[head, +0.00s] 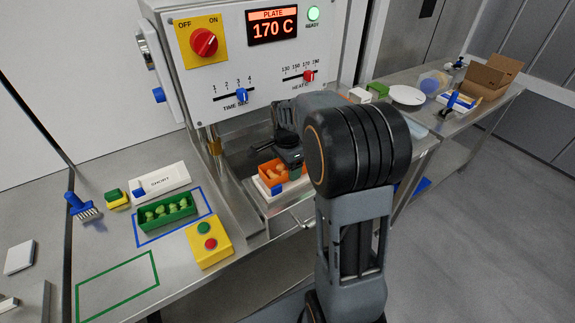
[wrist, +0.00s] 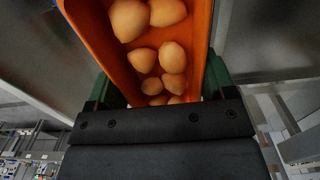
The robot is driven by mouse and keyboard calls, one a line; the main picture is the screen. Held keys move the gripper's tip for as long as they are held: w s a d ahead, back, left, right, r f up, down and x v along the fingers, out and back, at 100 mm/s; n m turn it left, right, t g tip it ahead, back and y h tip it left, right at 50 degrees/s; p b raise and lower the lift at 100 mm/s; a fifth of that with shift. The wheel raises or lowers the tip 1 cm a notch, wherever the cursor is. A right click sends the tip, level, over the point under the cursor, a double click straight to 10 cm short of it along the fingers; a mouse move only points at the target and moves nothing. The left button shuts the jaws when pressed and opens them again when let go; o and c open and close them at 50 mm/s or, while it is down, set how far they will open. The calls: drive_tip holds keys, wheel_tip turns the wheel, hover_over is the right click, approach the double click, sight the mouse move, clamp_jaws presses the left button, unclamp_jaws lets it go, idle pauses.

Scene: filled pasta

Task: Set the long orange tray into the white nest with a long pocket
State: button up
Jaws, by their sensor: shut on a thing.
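The orange tray (head: 266,179) holds several pale round pasta pieces. It also fills the upper middle of the wrist view (wrist: 207,30). My gripper (head: 288,157) is shut on the tray, and its two green-edged fingers flank the tray in the wrist view (wrist: 158,88). The white nest (head: 263,188), with a blue block (head: 277,189) at its front, is directly below the tray inside the press. My gripper and arm hide the tray's right part and much of the nest. I cannot tell whether the tray touches the nest or its pocket.
The press panel (head: 247,60) reads 170 C and overhangs the nest. A green tray (head: 167,223) of pasta sits in a blue outline at left. A white piece marked SHORT (head: 172,177), a yellow button box (head: 222,248) and a brush (head: 82,208) stand nearby. The green outline is empty.

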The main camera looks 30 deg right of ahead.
drive_tip(key=shift+f+b, duration=0.65)
drive_tip(key=shift+f, duration=0.35)
idle(0.7)
drive_tip(key=o, duration=0.9)
drive_tip(key=shift+f, duration=0.1)
drive_tip(key=shift+o, duration=0.5)
drive_tip(key=shift+f, duration=0.1)
wheel_tip(320, 180, up, 14)
drive_tip(key=shift+w+r, duration=0.1)
drive_tip(key=shift+r, duration=0.15)
